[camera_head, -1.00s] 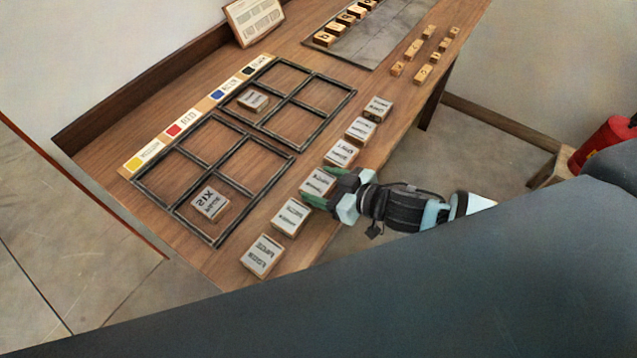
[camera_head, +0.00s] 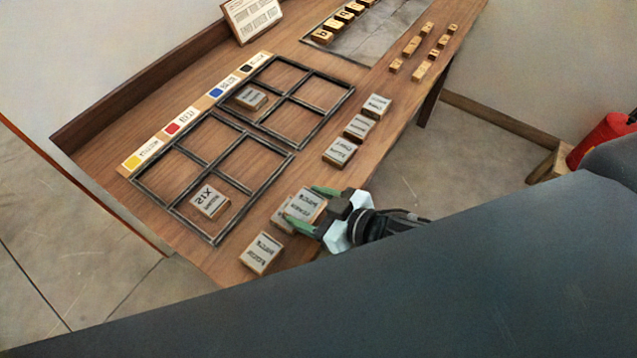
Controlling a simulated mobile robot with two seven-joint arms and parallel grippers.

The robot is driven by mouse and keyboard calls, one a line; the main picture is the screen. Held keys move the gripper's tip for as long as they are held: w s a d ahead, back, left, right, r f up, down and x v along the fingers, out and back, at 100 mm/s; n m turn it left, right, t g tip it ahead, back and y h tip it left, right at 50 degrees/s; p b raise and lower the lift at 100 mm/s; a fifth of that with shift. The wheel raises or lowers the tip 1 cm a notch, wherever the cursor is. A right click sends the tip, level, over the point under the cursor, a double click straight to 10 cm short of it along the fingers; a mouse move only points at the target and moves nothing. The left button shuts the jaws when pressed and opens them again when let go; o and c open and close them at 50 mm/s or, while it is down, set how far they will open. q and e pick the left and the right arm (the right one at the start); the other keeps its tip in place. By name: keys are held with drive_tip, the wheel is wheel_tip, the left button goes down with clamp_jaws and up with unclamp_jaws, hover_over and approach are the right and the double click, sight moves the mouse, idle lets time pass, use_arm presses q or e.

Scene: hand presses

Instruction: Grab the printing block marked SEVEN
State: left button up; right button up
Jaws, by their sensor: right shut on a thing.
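My right gripper (camera_head: 312,209) is shut on a grey-faced wooden printing block (camera_head: 303,203), its green fingers on two sides. The held block appears raised over the table's front edge and partly covers another block (camera_head: 281,216) behind it. Its lettering is too small to read surely, so I cannot tell whether it says SEVEN. In the front row, one block (camera_head: 262,253) lies nearer, and three others (camera_head: 339,152) lie farther along. A block marked SIX (camera_head: 210,200) lies in the near frame. My left gripper is not in view.
Two dark divided frames (camera_head: 291,154) lie on the wooden table (camera_head: 330,88) beside a strip of colour labels (camera_head: 171,128). Another block (camera_head: 250,97) sits in the far frame. Small letter blocks (camera_head: 411,45) and a grey tray (camera_head: 376,40) are farther back. A red cylinder (camera_head: 601,138) stands at right.

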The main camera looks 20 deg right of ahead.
drive_tip(key=s+a, duration=0.1)
drive_tip(key=s, duration=0.1)
drive_tip(key=s+a, duration=0.1)
drive_tip(key=s, duration=0.1)
drive_tip(key=s+a, duration=0.2)
drive_tip(key=shift+s+a+r, duration=0.1)
drive_tip(key=shift+r, duration=0.25)
